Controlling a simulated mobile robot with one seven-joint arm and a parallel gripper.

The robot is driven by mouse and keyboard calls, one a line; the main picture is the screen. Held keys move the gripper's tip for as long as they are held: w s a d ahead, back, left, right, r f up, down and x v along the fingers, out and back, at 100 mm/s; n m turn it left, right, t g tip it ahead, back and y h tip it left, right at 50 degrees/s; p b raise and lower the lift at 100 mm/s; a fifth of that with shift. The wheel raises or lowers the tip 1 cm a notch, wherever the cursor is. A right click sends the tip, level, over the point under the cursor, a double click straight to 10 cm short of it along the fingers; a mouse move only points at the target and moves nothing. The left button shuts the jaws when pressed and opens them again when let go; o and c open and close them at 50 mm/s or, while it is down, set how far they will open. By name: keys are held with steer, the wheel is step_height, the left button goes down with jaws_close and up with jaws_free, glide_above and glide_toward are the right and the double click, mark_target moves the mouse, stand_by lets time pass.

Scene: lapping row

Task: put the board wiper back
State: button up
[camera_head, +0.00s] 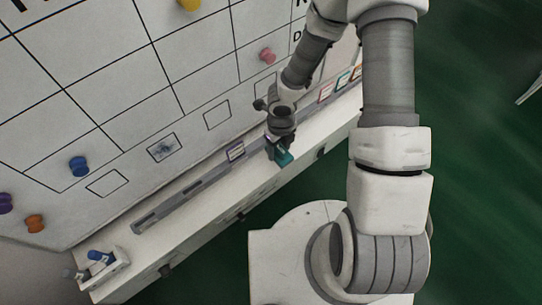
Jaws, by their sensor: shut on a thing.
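My gripper (279,150) points down over the white ledge below the whiteboard (120,95). It is shut on a small block with a teal part (285,158), which appears to be the board wiper. The gripper hides much of the block. The block is close to the ledge's front edge; I cannot tell whether it touches the ledge. A long grey tray (185,201) runs along the ledge to the left of my gripper.
A white holder (103,269) with blue items is at the ledge's left end. Coloured magnets, including a blue one (79,166), sit on the board. Green floor lies beyond the ledge.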

steer(key=shift+w+a+f, duration=0.2)
steer(key=shift+a+f, duration=0.15)
steer(key=shift+a, duration=0.2)
steer(key=shift+w+a+f, duration=0.2)
steer(key=shift+a+f, duration=0.1)
steer(key=shift+a, duration=0.2)
steer(key=shift+a+f, duration=0.15)
steer(key=shift+f, duration=0.1)
step_height(320, 180, down, 4)
steer(key=shift+r+b, duration=0.1)
steer(key=shift+b, duration=0.55)
steer(key=o, duration=1.2)
